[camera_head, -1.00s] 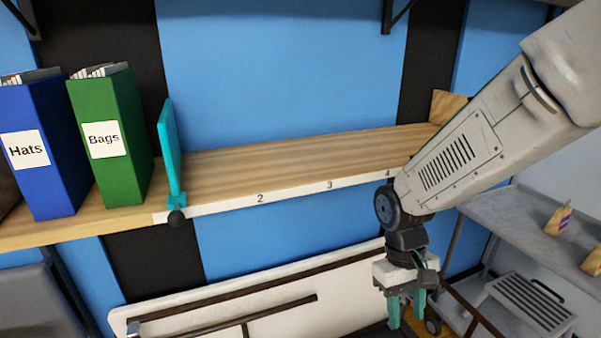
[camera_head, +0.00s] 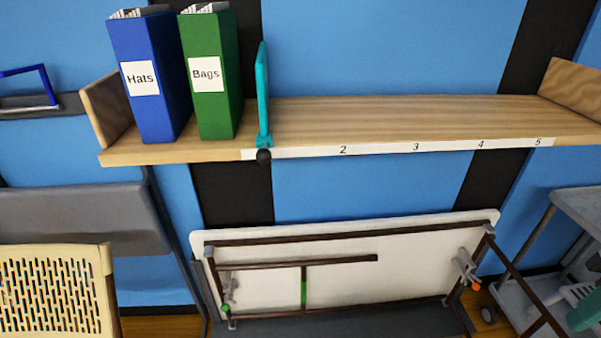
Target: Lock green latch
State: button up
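A white folded table (camera_head: 345,290) with a dark brown frame leans against the wall below the shelf. At its lower left is a grey latch (camera_head: 230,288) with a green knob (camera_head: 225,309). A short green piece (camera_head: 303,292) is on an upright bar of the frame. At its right side is another grey latch (camera_head: 467,268) with an orange knob (camera_head: 476,287).
The wooden shelf (camera_head: 400,115) above holds a blue binder (camera_head: 150,85), a green binder (camera_head: 210,75) and a teal divider (camera_head: 263,95). A beige chair back (camera_head: 55,290) and a grey panel (camera_head: 80,222) are at the left. A grey cart (camera_head: 585,205) stands at the right.

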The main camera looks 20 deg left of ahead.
aim_at(224, 307)
jog(key=u, duration=1.45)
jog(key=k, duration=0.5)
jog(key=u, duration=0.9)
jog(key=i, duration=0.75)
jog(key=z, duration=1.2)
